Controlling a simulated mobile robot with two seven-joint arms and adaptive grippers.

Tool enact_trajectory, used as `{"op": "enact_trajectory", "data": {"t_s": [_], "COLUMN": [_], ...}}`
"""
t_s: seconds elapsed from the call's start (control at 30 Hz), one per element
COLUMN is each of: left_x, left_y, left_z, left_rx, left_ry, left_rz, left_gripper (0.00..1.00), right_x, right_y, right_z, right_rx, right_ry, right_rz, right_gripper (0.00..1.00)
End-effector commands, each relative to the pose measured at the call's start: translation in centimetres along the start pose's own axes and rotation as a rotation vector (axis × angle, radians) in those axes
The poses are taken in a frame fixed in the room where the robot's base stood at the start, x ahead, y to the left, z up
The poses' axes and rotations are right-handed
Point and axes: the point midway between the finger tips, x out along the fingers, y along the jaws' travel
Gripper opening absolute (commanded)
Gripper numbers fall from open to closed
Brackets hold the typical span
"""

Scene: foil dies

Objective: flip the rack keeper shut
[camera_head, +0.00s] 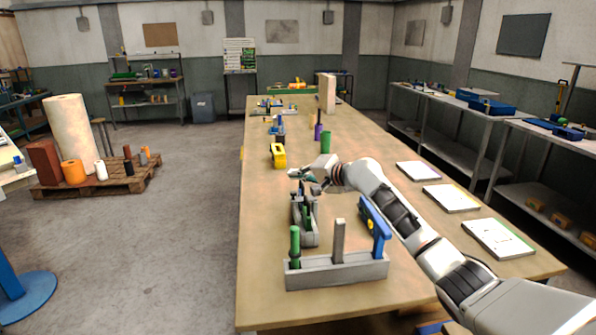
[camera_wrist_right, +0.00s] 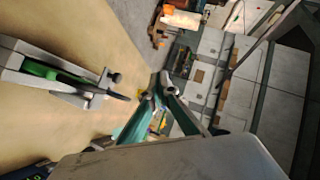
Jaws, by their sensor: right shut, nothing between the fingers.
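A narrow grey rack (camera_head: 305,222) with green and dark parts inside lies lengthwise on the workbench (camera_head: 262,215). In the right wrist view, the rack (camera_wrist_right: 30,58) comes in from the left, with a green piece (camera_wrist_right: 42,68) in it. A small dark-knobbed part (camera_wrist_right: 112,78) stands at its end; I cannot tell for sure whether this is the keeper, or its position. My right gripper (camera_head: 298,174) is just beyond the rack's far end, apart from it. Its green-sided fingers (camera_wrist_right: 160,88) are shut and empty. My left gripper is out of view.
A grey holder (camera_head: 335,273) with a green-handled tool, a grey bar and a blue tool (camera_head: 375,224) stands in front. A yellow object (camera_head: 278,155) and a green cylinder (camera_head: 326,143) stand beyond my gripper. White panels (camera_head: 452,198) lie along the right. The bench's left strip is clear.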

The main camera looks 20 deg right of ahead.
Motion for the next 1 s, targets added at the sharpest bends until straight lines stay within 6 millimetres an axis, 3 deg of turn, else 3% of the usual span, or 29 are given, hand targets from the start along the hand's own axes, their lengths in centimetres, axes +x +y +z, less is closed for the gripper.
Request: {"op": "enact_trajectory", "data": {"t_s": [0.2,0.4,1.0], "left_x": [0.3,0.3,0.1], "left_y": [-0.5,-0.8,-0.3], "left_z": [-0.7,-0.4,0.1], "left_rx": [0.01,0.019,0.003], "left_ry": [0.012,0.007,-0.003], "left_rz": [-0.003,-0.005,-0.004], "left_gripper": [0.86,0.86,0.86], "right_x": [-2.2,-3.2,-3.3], "right_y": [-1.6,-2.3,-2.4], "right_z": [0.7,1.0,1.0], "right_rx": [-0.003,0.0,0.0], "right_ry": [0.001,0.0,0.0], "right_rz": [0.0,-0.001,0.0], "right_gripper": [0.0,0.0,0.0]}}
